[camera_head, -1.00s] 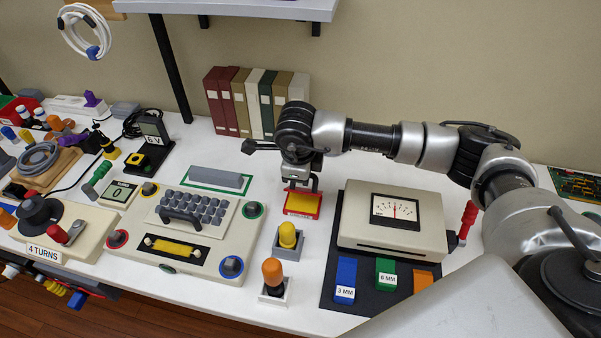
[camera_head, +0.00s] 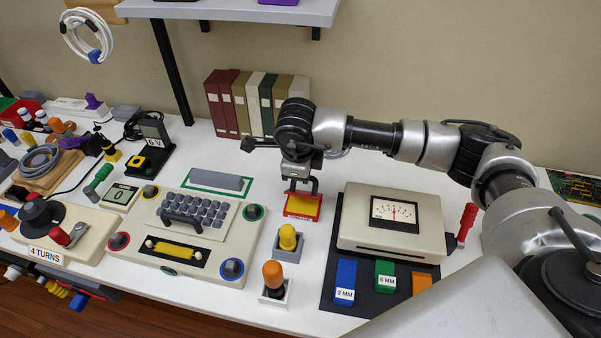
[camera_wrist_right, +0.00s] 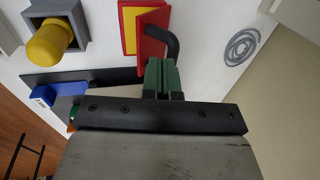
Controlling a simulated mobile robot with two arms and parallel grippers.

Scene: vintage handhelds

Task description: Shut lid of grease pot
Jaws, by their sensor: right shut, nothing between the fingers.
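A small red pot with a yellow inside, which looks like the grease pot (camera_head: 303,205), stands on the white table near the middle of the head view. In the right wrist view its yellow and red part (camera_wrist_right: 129,27) shows beside a red panel (camera_wrist_right: 151,48) that looks like the lid, standing up. A dark curved handle (camera_wrist_right: 173,44) is on the panel's far side. My right gripper (camera_head: 302,173) is just behind and above the pot. In the wrist view its green fingertips (camera_wrist_right: 161,76) are together and empty, close to the lid; contact is unclear. My left gripper is out of view.
A yellow knob in a grey block (camera_head: 288,240) and an orange knob on a white block (camera_head: 274,279) stand in front. A cream meter box (camera_head: 391,239) is close on the right, a cream keyboard console (camera_head: 188,240) on the left. Binders (camera_head: 240,104) stand behind.

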